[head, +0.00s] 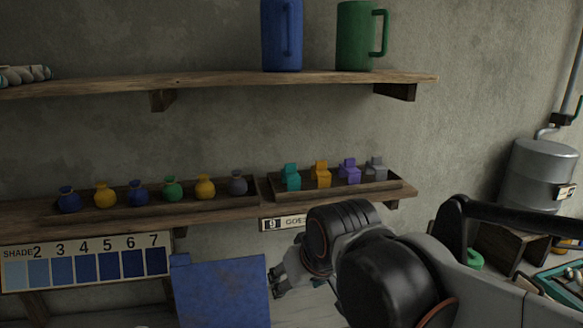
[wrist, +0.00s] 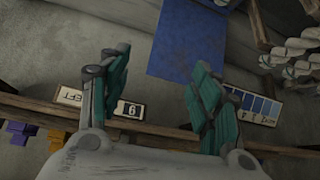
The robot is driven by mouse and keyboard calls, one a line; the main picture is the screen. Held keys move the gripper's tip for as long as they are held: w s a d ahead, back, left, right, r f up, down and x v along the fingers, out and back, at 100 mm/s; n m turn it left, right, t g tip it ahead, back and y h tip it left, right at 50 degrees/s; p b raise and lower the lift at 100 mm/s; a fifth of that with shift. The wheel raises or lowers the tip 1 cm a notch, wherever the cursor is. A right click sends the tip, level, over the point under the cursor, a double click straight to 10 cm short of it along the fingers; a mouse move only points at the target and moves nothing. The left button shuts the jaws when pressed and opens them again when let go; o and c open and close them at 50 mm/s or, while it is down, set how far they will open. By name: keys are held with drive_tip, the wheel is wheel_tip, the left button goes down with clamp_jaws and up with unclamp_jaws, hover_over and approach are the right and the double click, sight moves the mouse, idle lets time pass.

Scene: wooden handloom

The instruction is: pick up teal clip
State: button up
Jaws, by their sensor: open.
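The teal clip (head: 291,178) stands at the left end of a row of clips in a shallow wooden tray (head: 392,186) on the lower shelf. An orange clip (head: 322,174) is just right of it. My gripper (head: 279,275) is below and in front of the shelf in the head view, partly hidden by my arm. In the wrist view my gripper (wrist: 156,72) is open, its teal-padded fingers apart with nothing between them. I cannot see the teal clip in the wrist view; the orange clip (wrist: 20,130) and purple clip (wrist: 58,138) show at lower left.
A purple clip (head: 350,171) and a grey clip (head: 376,168) share the tray. Several small pouches (head: 172,188) stand in the left tray. A blue panel (head: 222,292) is beside my gripper. The upper shelf (head: 220,78) holds a blue mug (head: 281,36) and green mug (head: 355,36).

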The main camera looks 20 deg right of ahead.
drive_tip(key=w+d+r+m+p, duration=0.1)
drive_tip(key=w+d+r+p, duration=0.2)
drive_tip(key=w+r+p, duration=0.35)
drive_tip(key=w+d+r+p, duration=0.4)
drive_tip(key=w+r+p, duration=0.2)
drive_tip(key=w+r, duration=0.2)
drive_tip(key=g+h+p, duration=0.1)
drive_tip(key=p, duration=0.7)
approach(291, 166)
drive_tip(key=shift+m, duration=0.3)
drive_tip(key=x, duration=1.1)
drive_tip(key=shift+w+f, duration=0.15)
drive_tip(key=shift+f, duration=0.15)
drive_tip(key=c, duration=1.1)
